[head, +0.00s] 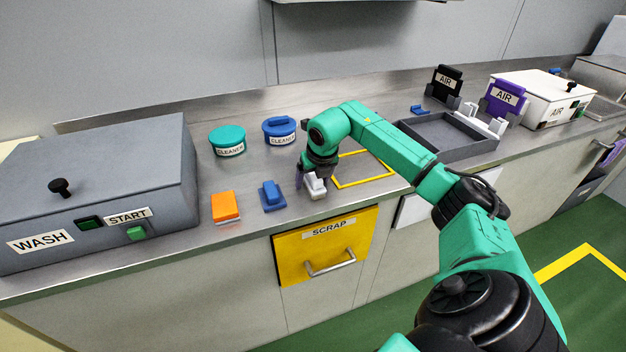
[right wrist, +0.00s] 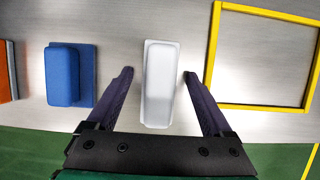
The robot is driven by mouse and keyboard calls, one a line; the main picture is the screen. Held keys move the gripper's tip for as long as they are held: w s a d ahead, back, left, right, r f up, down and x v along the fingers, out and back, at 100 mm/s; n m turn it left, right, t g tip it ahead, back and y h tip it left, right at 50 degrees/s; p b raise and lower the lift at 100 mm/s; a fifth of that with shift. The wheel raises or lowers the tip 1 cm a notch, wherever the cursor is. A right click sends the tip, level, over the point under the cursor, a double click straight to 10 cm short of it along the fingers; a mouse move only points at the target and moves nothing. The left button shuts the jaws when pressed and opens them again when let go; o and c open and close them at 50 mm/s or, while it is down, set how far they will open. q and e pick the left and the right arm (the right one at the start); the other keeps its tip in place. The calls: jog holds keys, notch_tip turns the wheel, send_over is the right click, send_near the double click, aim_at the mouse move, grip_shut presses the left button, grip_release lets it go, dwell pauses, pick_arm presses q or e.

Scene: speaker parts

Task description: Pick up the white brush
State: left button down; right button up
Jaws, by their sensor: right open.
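The white brush (head: 316,187) lies on the steel counter near its front edge, right of the blue brush. In the right wrist view the white brush (right wrist: 160,84) sits between the two fingers, with a gap on each side. My right gripper (right wrist: 158,88) is open, with its fingers on either side of the brush and not touching it. In the head view my right gripper (head: 307,184) is over the brush and partly hides it. My left gripper is in neither view.
A blue brush (head: 271,196) and an orange sponge-like block (head: 226,207) lie to the left. A yellow outlined square (head: 345,184) is just right. Two cleaner tubs (head: 228,141) stand behind. The grey wash box (head: 150,170) is far left, and a grey tray (head: 480,146) is right.

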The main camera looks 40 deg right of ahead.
grip_shut()
notch_tip(320, 180, up, 20)
jog(key=p, duration=0.1)
jog(key=shift+p, duration=0.4)
